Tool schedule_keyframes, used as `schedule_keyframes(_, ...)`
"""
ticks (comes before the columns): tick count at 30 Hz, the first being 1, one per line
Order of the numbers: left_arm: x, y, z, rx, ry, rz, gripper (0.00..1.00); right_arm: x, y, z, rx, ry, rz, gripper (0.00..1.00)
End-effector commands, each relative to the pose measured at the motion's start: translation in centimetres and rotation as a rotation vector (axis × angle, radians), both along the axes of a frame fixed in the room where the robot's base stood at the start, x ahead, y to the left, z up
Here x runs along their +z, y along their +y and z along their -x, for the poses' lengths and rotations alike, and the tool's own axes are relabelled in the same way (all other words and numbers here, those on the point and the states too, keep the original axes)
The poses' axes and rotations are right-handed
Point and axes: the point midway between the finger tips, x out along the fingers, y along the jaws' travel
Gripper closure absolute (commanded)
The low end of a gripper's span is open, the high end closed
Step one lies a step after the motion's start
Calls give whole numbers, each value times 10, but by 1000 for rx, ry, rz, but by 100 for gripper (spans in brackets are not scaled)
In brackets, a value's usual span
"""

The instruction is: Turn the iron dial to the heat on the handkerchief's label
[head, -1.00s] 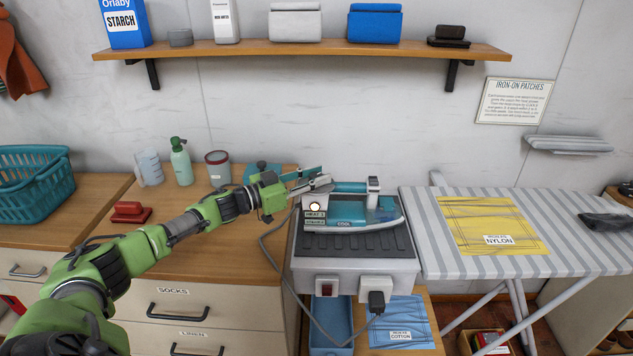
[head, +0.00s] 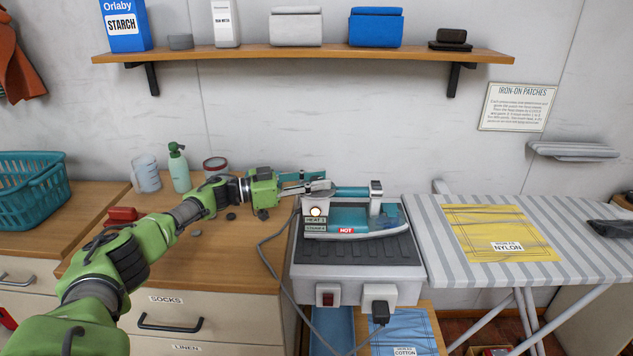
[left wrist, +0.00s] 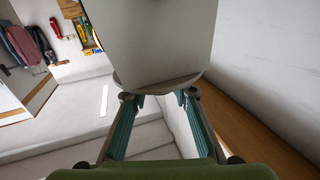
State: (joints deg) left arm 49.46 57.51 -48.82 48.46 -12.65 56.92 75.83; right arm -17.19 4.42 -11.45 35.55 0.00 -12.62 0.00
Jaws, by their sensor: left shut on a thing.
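The teal and white iron (head: 350,220) rests on a dark ridged stand on a grey box. A lit round lamp (head: 315,211) shows on its left, above a small plate (head: 316,220) reading "HEAT" with a digit too small to read surely. A red "HOT" tag (head: 346,230) is on its side. My left gripper (head: 322,187) is shut on the round dial at the iron's upper left; the disc (left wrist: 158,82) shows between the fingertips in the left wrist view. A yellow cloth (head: 495,230) labelled "NYLON" lies on the ironing board. My right gripper is not in view.
A blue cloth (head: 400,330) labelled "COTTON" lies low in front. The iron's grey cord (head: 265,250) loops beside the stand; switch and plug (head: 378,293) are on its front. A spray bottle (head: 179,168) and jug (head: 146,174) stand behind my left arm. A shelf (head: 300,54) hangs above.

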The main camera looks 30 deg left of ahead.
Motion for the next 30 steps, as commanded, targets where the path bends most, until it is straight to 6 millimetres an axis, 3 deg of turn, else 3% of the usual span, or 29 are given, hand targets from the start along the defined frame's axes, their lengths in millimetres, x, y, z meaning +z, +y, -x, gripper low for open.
schedule_keyframes(2,-1,-1,0,-1,0,0,96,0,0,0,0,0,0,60)
schedule_keyframes(3,-1,-1,0,-1,0,0,67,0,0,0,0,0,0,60)
schedule_keyframes(5,-1,-1,0,-1,0,0,57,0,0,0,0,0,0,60)
schedule_keyframes(17,-1,4,4,1,1,-1,57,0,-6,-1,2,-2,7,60)
schedule_keyframes(30,-2,59,67,1,3,-3,57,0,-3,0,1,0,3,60)
